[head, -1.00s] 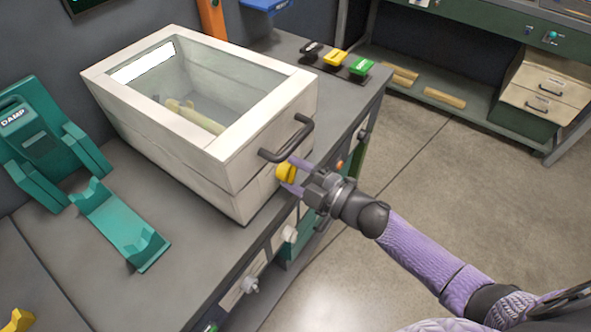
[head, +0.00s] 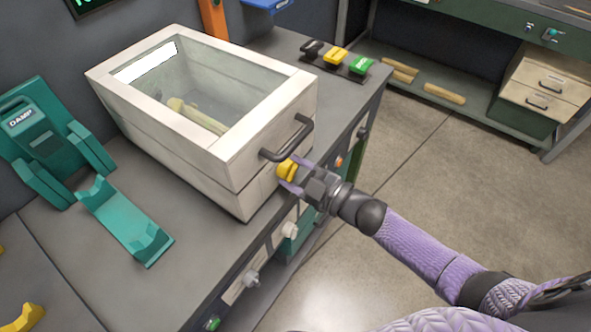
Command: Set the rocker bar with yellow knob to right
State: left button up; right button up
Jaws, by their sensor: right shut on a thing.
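The yellow knob (head: 287,170) shows at the front edge of the bench, just below the dark handle of the white box. My right gripper (head: 290,174) reaches in from the lower right, with its purple fingers shut on the yellow knob. The rocker bar behind the knob is mostly hidden by the box corner and my gripper, so I cannot tell which way it is set. My left gripper is not in view.
The white box (head: 240,150) with a glass lid and dark handle (head: 288,140) stands close above my right gripper. White knobs (head: 289,230) stick out from the bench front. A teal cradle (head: 125,222) is at left. Open floor (head: 440,190) lies at right.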

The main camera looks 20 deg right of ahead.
jog(key=shift+f, duration=0.1)
dwell(0.5)
jog(key=o, duration=1.3)
jog(key=p+v, duration=0.1)
jog(key=v, duration=0.9)
